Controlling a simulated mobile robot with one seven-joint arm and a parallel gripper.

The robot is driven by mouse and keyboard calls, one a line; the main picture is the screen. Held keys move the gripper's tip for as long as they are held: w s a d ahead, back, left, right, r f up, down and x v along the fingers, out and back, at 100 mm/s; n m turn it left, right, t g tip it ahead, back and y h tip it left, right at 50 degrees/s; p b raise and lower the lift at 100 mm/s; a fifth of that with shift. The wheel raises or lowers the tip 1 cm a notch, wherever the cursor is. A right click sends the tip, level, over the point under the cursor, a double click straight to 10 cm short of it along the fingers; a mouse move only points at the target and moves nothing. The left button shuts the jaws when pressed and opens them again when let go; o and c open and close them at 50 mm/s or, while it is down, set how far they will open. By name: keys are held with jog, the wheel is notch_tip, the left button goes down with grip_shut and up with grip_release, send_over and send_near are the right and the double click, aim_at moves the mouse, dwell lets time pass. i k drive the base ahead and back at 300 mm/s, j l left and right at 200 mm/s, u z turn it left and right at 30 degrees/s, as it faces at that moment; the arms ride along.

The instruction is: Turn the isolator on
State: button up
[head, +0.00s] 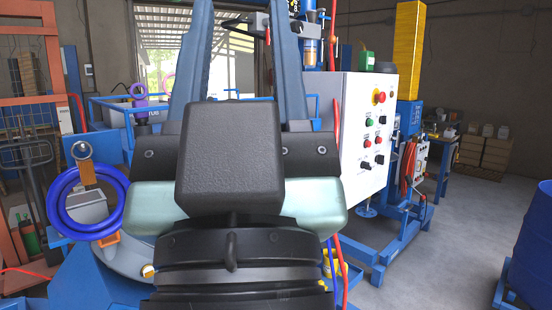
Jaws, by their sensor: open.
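A white control panel (358,135) stands right of centre, with its front face turned to the right. A red knob on a yellow backing (379,97), which looks like the isolator, sits near the top of that face. Its setting is too small to read. Below it are rows of small green, red and black buttons and knobs (373,140). My gripper (240,20) is in the middle foreground, pointing away from me. Its two long blue-grey fingers are apart, left of the panel and not seen touching it. Their tips are at or beyond the top edge. I see nothing held between them.
A blue hose ring (62,212) hangs at the left, near an orange rack (75,110). A blue frame (395,245) stands below the panel. A blue drum (533,250) is at the right edge. Grey floor (450,240) is clear between the frame and drum.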

aim_at(367, 166)
jog(key=i+l+u, duration=0.15)
jog(key=l, duration=0.2)
jog(key=i+l+u, duration=0.1)
jog(key=i+l, duration=0.15)
jog(key=l, duration=0.15)
jog(key=i+l+u, duration=0.15)
jog(key=l, duration=0.2)
jog(key=i+l+u, duration=0.15)
jog(key=l, duration=0.3)
jog(key=i+l+u, duration=0.15)
jog(key=l, duration=0.25)
jog(key=i+l, duration=0.1)
jog(key=l, duration=0.3)
jog(key=i+l, duration=0.1)
jog(key=l, duration=0.25)
jog(key=i+l, duration=0.1)
jog(key=l, duration=0.3)
jog(key=i+l, duration=0.1)
jog(key=l, duration=0.25)
jog(key=i+l, duration=0.1)
jog(key=l, duration=0.3)
